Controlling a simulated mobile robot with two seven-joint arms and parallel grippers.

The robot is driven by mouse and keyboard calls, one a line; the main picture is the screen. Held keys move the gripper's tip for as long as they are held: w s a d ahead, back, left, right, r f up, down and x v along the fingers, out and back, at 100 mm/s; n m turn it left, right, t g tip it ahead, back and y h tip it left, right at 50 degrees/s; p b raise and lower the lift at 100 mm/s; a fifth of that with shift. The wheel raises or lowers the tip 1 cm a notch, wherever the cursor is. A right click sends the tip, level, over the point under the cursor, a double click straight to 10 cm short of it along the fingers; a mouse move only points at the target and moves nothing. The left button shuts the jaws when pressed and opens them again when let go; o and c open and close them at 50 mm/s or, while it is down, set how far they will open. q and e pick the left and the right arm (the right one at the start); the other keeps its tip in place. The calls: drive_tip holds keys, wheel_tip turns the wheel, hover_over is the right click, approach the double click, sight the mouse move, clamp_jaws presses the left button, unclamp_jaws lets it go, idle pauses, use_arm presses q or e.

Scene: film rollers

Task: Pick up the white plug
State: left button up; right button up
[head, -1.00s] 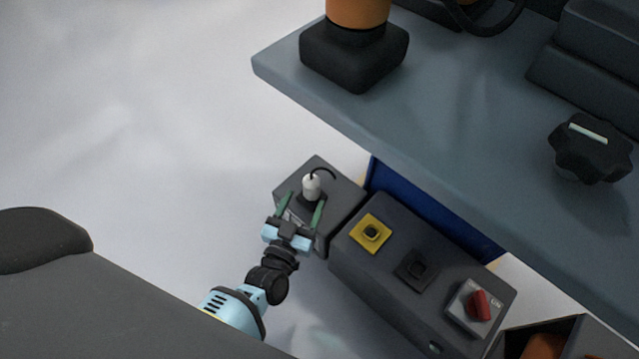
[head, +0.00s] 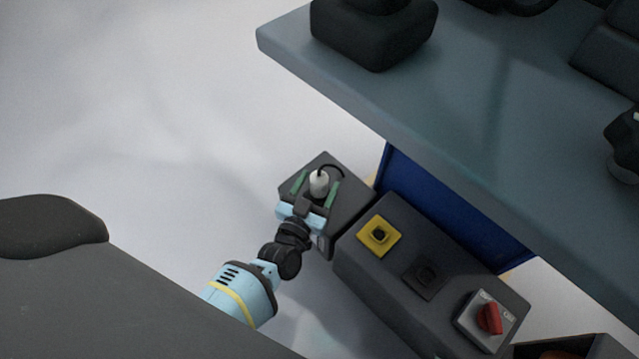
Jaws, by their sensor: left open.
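The white plug (head: 319,183) stands upright on the dark box (head: 351,197) left of the control panel, with a black cable curving from its top. My left gripper (head: 317,183) is open, with one green finger on each side of the plug. I cannot tell whether the fingers touch it. My right gripper is not in view.
The dark control panel (head: 450,292) beside the box carries a yellow-framed socket (head: 379,236), a black socket (head: 426,275) and a red switch (head: 489,318). A grey tabletop (head: 450,110) overhangs behind, above a blue panel (head: 440,205). Pale floor lies open at left.

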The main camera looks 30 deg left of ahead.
sight(322, 176)
use_arm(q)
drive_tip(key=shift+w+a+b, duration=0.15)
drive_tip(key=shift+w+b, duration=0.5)
drive_tip(key=shift+w, duration=0.9)
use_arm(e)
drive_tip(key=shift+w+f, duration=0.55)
use_arm(q)
drive_tip(key=c, duration=1.2)
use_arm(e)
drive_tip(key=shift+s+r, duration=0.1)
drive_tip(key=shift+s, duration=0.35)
use_arm(q)
drive_tip(key=shift+r, duration=0.1)
